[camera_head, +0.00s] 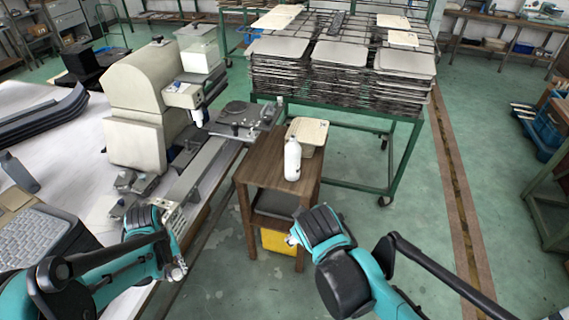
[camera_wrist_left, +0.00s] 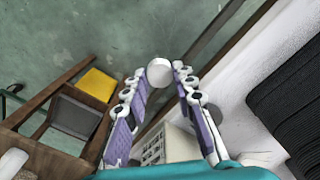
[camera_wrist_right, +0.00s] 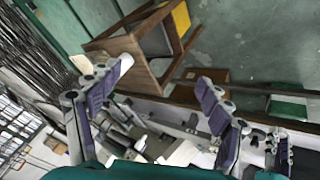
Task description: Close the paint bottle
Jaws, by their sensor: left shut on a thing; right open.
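The white paint bottle (camera_head: 292,160) stands upright on the small wooden table (camera_head: 262,165); its neck is too small to make out clearly. A white rounded object at the lower left of the left wrist view (camera_wrist_left: 13,162) looks like the same bottle. My left gripper (camera_head: 178,272) is left of and nearer than the table, apart from the bottle. It is shut on a small round white cap (camera_wrist_left: 160,71) at its fingertips. My right gripper (camera_head: 291,240) is in front of the table, below the bottle in the picture. Its fingers (camera_wrist_right: 165,80) are apart and empty.
A beige machine (camera_head: 140,85) and white bench are left. A green rack with stacked panels (camera_head: 340,75) stands behind.

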